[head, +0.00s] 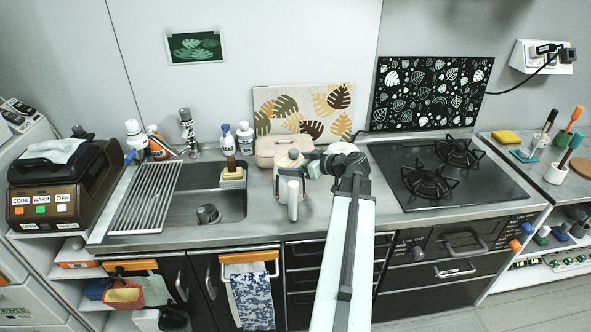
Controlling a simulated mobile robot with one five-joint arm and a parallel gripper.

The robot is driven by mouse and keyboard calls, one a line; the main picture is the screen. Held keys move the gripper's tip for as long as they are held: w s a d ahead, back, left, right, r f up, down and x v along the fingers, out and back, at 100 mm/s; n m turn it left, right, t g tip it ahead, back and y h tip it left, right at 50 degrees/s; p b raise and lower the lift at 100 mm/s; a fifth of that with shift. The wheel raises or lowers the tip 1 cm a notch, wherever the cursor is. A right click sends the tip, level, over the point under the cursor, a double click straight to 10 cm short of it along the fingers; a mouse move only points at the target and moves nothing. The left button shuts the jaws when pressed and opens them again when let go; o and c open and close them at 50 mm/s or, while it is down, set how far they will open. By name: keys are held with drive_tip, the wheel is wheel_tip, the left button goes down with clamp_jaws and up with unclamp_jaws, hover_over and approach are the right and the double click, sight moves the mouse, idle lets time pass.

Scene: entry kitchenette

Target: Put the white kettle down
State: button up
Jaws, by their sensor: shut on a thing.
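The white kettle (284,189) is over the counter between the sink and the stove, with its pale handle (293,203) toward me. My gripper (308,165) reaches in from the right and is shut on the kettle near its upper part. The fingertips are small and partly hidden against it. I cannot tell whether the kettle's base touches the counter.
A beige box (268,148) stands close behind the kettle. The sink (205,207) is to the left, with a sponge holder (232,180) at its edge. The black stove (430,190) is to the right. Bare counter (262,218) lies in front.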

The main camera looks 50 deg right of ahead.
drive_tip(key=shift+r, duration=0.1)
drive_tip(key=o, duration=1.8)
drive_tip(key=shift+s+r, duration=0.15)
drive_tip(key=shift+s, duration=0.1)
drive_tip(key=a+p+v, duration=0.1)
drive_tip(key=p+v, duration=0.3)
drive_tip(key=v, duration=0.7)
drive_tip(key=shift+s+d+p, duration=0.3)
drive_tip(key=shift+d+p, duration=0.1)
drive_tip(key=shift+d, duration=0.1)
